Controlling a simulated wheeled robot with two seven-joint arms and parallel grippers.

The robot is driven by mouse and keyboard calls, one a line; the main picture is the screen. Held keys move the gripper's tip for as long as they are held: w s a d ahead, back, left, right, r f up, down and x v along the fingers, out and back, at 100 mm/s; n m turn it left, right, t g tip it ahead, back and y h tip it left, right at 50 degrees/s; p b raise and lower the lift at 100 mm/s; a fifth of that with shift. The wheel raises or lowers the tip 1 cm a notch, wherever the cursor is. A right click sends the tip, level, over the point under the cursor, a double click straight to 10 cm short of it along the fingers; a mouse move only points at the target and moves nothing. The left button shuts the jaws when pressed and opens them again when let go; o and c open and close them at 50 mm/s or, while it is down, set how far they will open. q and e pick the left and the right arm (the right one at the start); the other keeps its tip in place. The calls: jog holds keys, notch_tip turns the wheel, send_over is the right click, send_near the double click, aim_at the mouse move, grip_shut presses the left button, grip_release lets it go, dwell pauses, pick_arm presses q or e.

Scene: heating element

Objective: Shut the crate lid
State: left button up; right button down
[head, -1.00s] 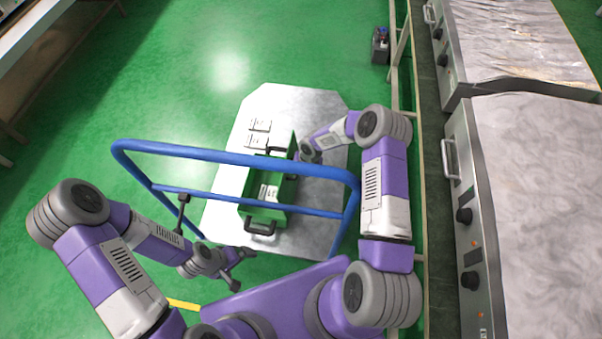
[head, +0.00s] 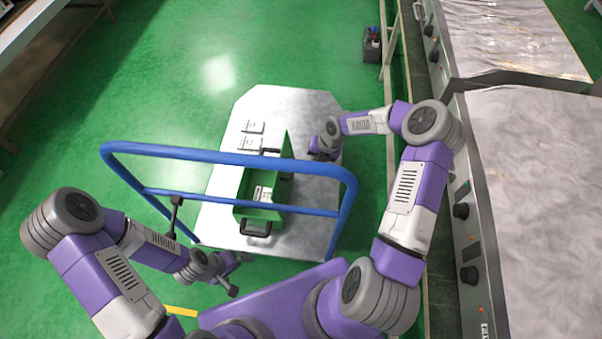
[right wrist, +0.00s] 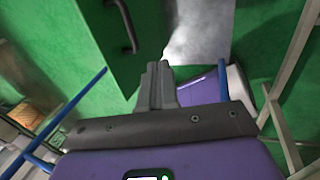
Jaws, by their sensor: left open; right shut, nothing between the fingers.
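The green crate (head: 264,213) stands on the cart platform behind the blue rail, its top open with pale items inside. A green panel, which looks like its lid (head: 286,150), stands up along the crate's right side. A black handle (head: 256,229) is on the near end. My right gripper (head: 314,152) is just right of the panel, its fingers mostly hidden. In the right wrist view its fingers (right wrist: 157,85) are together and empty, beside a green crate surface with a black handle (right wrist: 124,26). My left gripper (head: 240,274) is open and empty, in front of the crate near the rail.
The blue rail (head: 230,157) crosses between me and the crate. The grey platform (head: 222,205) has bare room left and right of the crate; white flat pieces (head: 252,127) lie behind it. Metal-topped units (head: 535,170) line the right side.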

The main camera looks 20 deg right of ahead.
aim_at(290, 176)
pick_arm(q)
notch_tip(290, 176, down, 8)
jog(key=b, duration=0.6)
jog(key=shift+b, duration=0.35)
pick_arm(e)
jog(key=w+a+f+t+y, duration=0.1)
jog(key=w+a+f, duration=0.3)
jog(key=f, duration=0.6)
jog(key=shift+a, duration=0.2)
pick_arm(q)
jog(key=shift+a+r, duration=0.1)
pick_arm(e)
jog(key=shift+r, duration=0.1)
